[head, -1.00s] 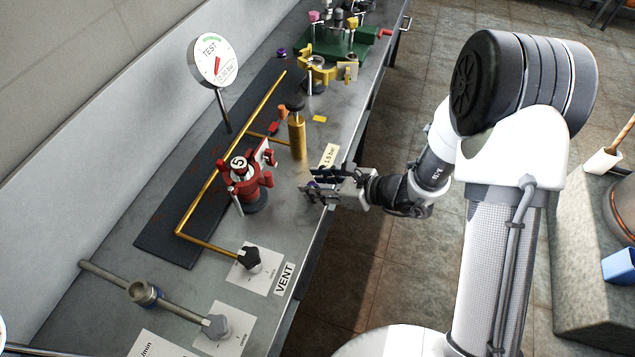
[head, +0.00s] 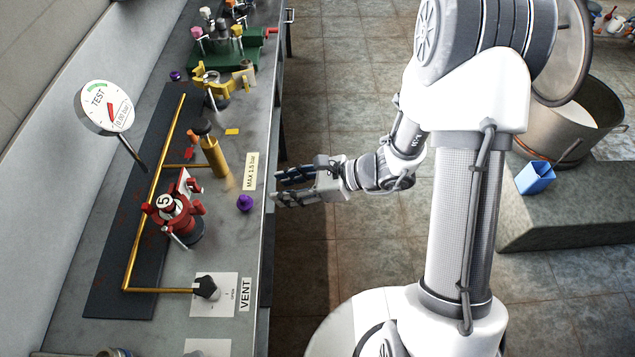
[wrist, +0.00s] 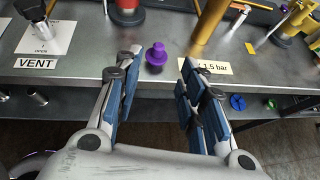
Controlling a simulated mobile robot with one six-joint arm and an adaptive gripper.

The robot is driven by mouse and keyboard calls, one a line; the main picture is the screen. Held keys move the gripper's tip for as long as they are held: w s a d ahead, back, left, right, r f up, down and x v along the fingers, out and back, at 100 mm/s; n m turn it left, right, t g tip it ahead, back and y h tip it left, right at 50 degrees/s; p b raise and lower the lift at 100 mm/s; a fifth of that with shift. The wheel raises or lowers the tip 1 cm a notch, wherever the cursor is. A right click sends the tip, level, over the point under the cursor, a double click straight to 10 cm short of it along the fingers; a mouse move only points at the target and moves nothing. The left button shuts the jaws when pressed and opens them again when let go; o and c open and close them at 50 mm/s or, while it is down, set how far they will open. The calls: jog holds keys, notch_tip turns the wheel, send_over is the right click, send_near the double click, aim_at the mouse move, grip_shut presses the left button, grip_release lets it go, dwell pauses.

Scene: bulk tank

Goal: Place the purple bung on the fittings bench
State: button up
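The purple bung (head: 245,202) stands upright on the steel bench (head: 222,238), near its front edge and below the "MAX 1.5 bar" label. In the wrist view the bung (wrist: 156,54) sits just beyond my fingertips, in line with the gap between them, touching neither finger. My gripper (head: 281,187) is open and empty, just off the bench's front edge to the right of the bung. It also shows spread wide in the wrist view (wrist: 157,78). A second small purple piece (head: 175,76) lies farther back on the bench.
A red fitting marked 5 (head: 172,212), a brass cylinder (head: 212,155), a brass pipe (head: 148,215) and a test gauge (head: 104,108) stand near the bung. A yellow clamp (head: 212,88) and a green stand (head: 228,48) are farther back.

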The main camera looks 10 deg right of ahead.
jog(key=s+d+r+n+g+h, duration=0.2)
jog(key=s+r+n+g+h, duration=0.1)
jog(key=s+r+n, duration=0.8)
jog(key=s+d+r+n+t+h, duration=0.2)
jog(key=s+d+r+n+h, duration=0.1)
jog(key=d, duration=0.4)
jog(key=s+d+r+n+t+h, duration=0.2)
jog(key=s+d+r+n+h, duration=0.1)
jog(key=d+r+n+h, duration=0.2)
notch_tip(320, 180, up, 2)
jog(key=shift+s+d+r+n+t+h, duration=0.1)
jog(key=shift+s+d+n+t+h, duration=0.25)
jog(key=shift+d+n, duration=0.75)
jog(key=shift+w, duration=0.1)
